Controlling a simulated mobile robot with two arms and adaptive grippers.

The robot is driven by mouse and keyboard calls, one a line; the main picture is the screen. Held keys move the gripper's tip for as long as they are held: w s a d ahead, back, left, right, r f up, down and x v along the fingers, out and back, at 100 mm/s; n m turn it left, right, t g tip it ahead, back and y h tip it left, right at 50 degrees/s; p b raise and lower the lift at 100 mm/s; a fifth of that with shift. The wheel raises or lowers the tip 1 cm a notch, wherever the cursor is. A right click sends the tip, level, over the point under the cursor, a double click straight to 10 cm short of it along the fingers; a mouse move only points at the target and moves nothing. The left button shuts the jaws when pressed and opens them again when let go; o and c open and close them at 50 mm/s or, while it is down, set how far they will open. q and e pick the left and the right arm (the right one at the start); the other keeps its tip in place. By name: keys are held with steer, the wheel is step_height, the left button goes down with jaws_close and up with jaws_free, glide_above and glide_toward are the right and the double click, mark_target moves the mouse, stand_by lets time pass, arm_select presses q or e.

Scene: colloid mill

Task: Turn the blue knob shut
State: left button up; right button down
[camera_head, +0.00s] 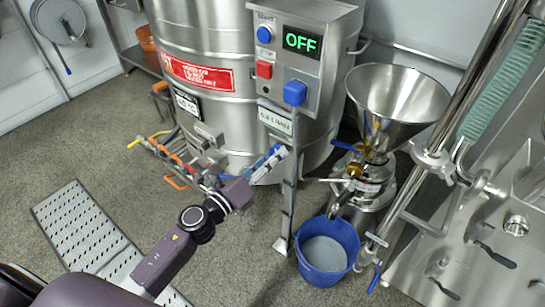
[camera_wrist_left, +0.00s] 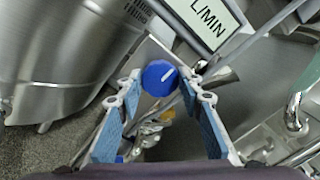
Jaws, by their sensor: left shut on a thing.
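The blue knob (camera_wrist_left: 160,77) is round with a white pointer line, which points up and to the right in the left wrist view. It sits just beside the L/MIN sign. My left gripper (camera_wrist_left: 160,84) has its two fingertips on either side of the knob, closed on it. In the head view my left gripper (camera_head: 272,160) reaches in from the lower left to the post below the display box. There I cannot clearly tell the knob from the blue finger pads. My right gripper is not in view.
The control box (camera_head: 305,60) shows a green OFF display. The small L/MIN sign (camera_head: 275,120) hangs below it. A steel tank (camera_head: 205,90) stands behind my gripper. A steel funnel (camera_head: 398,95) and a blue bucket (camera_head: 327,250) stand to the right. Pipes are at the far right.

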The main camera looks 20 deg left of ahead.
arm_select(q)
steer(key=shift+f, duration=0.1)
steer(key=o, duration=1.2)
steer(key=shift+c, duration=0.2)
steer(key=v, duration=1.2)
steer(key=shift+a, duration=0.1)
